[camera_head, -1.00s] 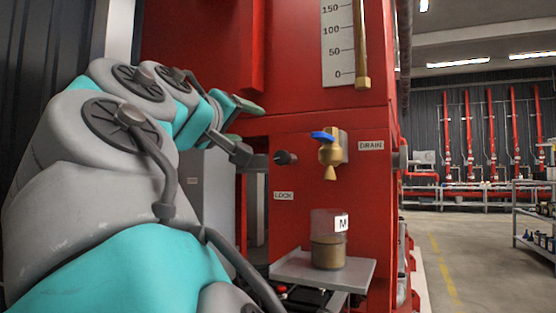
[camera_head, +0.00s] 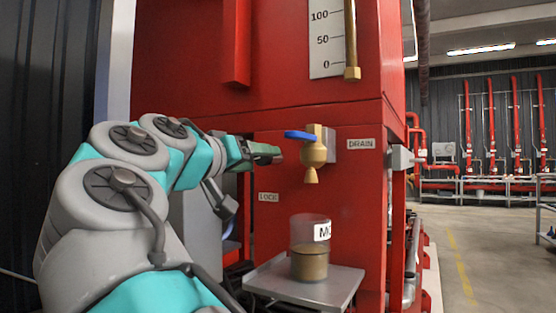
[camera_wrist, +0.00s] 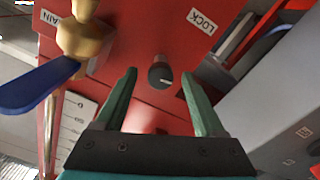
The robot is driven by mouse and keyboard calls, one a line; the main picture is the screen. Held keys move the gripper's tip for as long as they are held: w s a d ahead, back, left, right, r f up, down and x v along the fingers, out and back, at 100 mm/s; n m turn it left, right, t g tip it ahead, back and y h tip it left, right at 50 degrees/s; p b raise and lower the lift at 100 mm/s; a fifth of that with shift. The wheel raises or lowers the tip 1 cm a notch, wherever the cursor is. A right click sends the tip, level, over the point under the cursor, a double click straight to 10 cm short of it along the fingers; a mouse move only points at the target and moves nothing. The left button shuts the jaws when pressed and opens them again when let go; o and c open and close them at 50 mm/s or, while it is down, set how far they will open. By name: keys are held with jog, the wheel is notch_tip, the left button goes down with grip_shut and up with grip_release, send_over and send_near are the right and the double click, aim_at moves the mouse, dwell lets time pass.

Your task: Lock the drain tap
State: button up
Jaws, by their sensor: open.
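The brass drain tap (camera_head: 314,153) sticks out of the red panel, its blue lever (camera_head: 299,135) pointing left. In the wrist view the tap (camera_wrist: 82,38) is at upper left, its lever (camera_wrist: 38,87) reaching to the left edge. A black round knob (camera_wrist: 160,76) on the panel appears between my finger tips in the wrist view; in the head view my gripper hides it. My gripper (camera_head: 275,154) is open and empty, pointing at the panel, left of the tap. Whether it touches the knob I cannot tell.
A LOCK label (camera_head: 268,197) is below my gripper and a DRAIN label (camera_head: 361,144) right of the tap. A jar (camera_head: 310,262) stands on a grey shelf (camera_head: 262,283) under the tap. A brass-tipped gauge tube (camera_head: 352,73) is above.

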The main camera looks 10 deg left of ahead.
aim_at(270, 160)
jog(key=x, duration=0.5)
jog(key=shift+w, duration=0.25)
grip_shut()
dwell(0.4)
